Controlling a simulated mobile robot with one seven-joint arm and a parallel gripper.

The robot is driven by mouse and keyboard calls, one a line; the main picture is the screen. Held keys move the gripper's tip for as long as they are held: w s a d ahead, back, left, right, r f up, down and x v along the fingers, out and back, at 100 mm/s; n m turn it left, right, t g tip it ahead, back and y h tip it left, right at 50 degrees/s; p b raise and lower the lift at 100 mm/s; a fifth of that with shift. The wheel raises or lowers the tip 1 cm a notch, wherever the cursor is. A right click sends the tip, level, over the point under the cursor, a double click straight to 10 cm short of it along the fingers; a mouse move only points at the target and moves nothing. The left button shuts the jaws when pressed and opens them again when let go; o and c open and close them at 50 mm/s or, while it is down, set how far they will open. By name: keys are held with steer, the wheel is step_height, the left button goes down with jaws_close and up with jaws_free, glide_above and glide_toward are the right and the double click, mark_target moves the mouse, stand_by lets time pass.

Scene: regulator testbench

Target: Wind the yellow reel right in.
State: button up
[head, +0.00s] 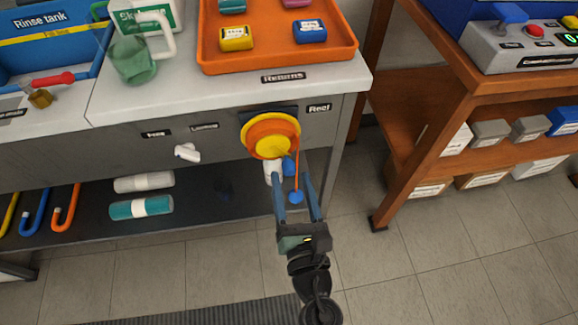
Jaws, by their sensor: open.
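Another blue piece and a white cylinder (272,172) show just below the reel, partly hidden.
An orange tray (348,57) with several small coloured packs lies on the bench top above. A white knob (187,152) sticks out of the bench front to the left. A wooden shelf unit (429,137) stands at right.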

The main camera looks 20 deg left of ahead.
mark_target(290, 175)
steer(key=shift+x, duration=1.75)
jaws_close()
